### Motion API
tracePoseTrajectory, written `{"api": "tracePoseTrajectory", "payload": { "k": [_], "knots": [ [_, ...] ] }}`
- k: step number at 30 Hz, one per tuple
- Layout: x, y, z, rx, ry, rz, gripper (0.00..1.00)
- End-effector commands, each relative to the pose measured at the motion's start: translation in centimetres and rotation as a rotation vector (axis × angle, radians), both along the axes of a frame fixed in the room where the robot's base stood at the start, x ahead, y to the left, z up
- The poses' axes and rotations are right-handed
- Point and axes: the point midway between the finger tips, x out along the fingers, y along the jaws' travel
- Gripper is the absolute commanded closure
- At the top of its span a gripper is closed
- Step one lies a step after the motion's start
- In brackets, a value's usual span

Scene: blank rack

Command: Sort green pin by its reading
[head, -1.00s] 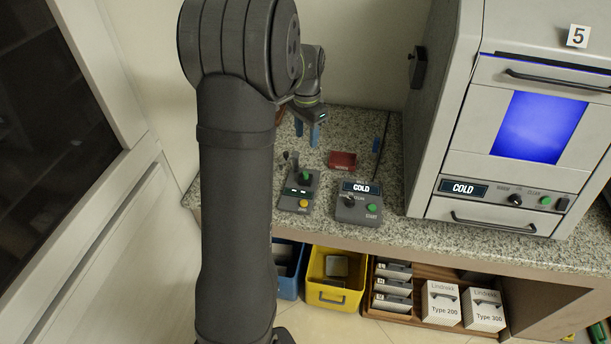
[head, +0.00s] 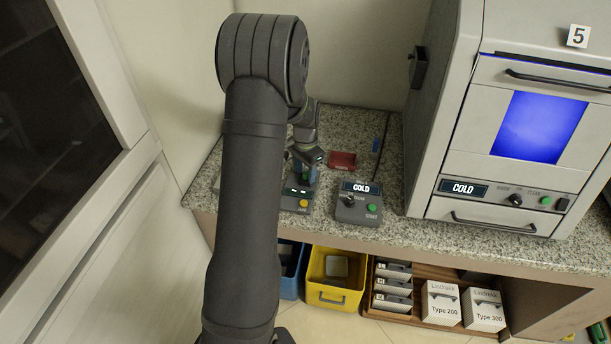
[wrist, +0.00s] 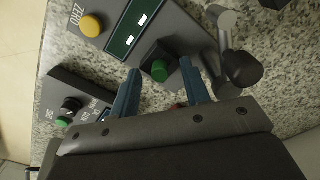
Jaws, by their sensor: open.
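The green pin (wrist: 160,70) sits in a dark seat on the grey gauge (wrist: 165,30), beside its dark green display (wrist: 135,27). The display shows two light marks, too small to read as a value. A yellow ZERO button (wrist: 91,26) is on the gauge. My gripper (wrist: 160,78) is open, with its two blue fingers on either side of the pin and no clear contact. In the head view my gripper (head: 306,172) is over the gauge (head: 297,203) and hides the pin.
A grey lever with a dark knob (wrist: 240,68) stands close to my right finger. A red tray (head: 343,161) lies behind the COLD control box (head: 358,207). A blue bin (head: 290,284) and yellow bin (head: 335,291) are below the bench. The large COLD machine (head: 510,150) stands right.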

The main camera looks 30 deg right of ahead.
Motion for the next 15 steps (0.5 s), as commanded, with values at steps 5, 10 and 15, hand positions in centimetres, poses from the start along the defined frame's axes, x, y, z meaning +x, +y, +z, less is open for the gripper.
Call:
{"api": "tracePoseTrajectory", "payload": {
  "k": [5,10,15],
  "knots": [
    [-0.01,-0.01,-0.12,0.000,0.000,0.000,0.57],
    [-0.01,-0.01,-0.11,0.000,0.000,0.000,0.79],
    [-0.01,-0.01,-0.10,0.000,0.000,0.000,1.00]
  ]
}}
